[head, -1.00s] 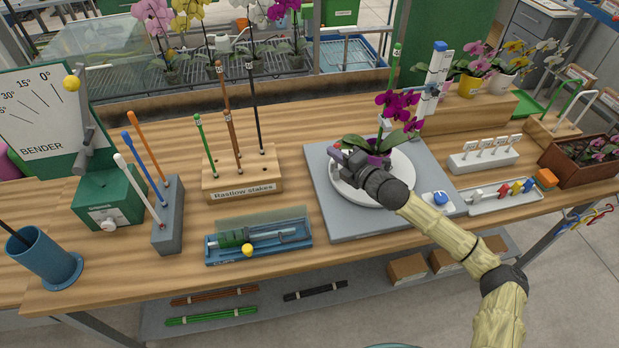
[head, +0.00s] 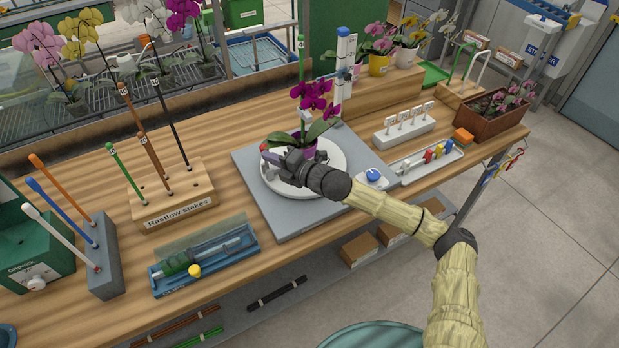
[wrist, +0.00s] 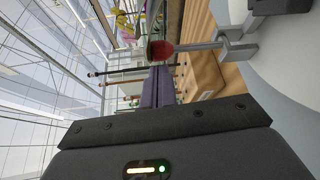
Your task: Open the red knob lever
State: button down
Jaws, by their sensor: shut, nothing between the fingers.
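The red knob (wrist: 160,50) sits at the end of a grey metal lever (wrist: 215,42) in the wrist view, just past my fingertips. In the head view the red knob (head: 263,147) is a small spot at the left rim of the white turntable (head: 336,160). My gripper (head: 272,163) is over that left side of the turntable, close to the knob. Its fingers (wrist: 158,88) are shut with nothing between them. I cannot tell whether they touch the knob. My wrist hides part of the lever's mount in the head view.
A purple orchid (head: 312,105) stands on the turntable, behind my gripper. The turntable rests on a grey base plate (head: 270,222) with a blue button (head: 373,176). A stake block (head: 175,205) and a blue tool tray (head: 160,285) lie to the left. Bare wood lies between them.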

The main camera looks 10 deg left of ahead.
jog(key=b+v, duration=0.2)
jog(key=v, duration=1.2)
jog(key=shift+s+d, duration=0.15)
jog(key=shift+d, duration=0.2)
jog(key=shift+r, duration=0.1)
jog(key=s+a+f+n+g+h, duration=0.1)
jog(key=s+a+f+n+g, duration=0.15)
jog(key=s+n, duration=0.3)
jog(key=s+a+f+n+g+h, duration=0.2)
jog(key=s+f+n+g, duration=0.15)
jog(key=n, duration=0.35)
jog(key=s+d+f+n+g+h, duration=0.2)
jog(key=s+d+f+n+h, duration=0.3)
jog(key=n, duration=0.4)
jog(key=s+d+r+n+h+p, duration=0.15)
jog(key=d+n+h, duration=0.25)
jog(key=d+n, duration=0.6)
jog(key=s+d+r+n+t+h, duration=0.2)
jog(key=d+r+n, duration=0.5)
jog(key=d+r, duration=0.5)
notch_tip(320, 180, up, 3)
jog(key=shift+d+f+n+t+h, duration=0.1)
jog(key=shift+d+n+t+h, duration=0.25)
jog(key=shift+t+h, duration=0.5)
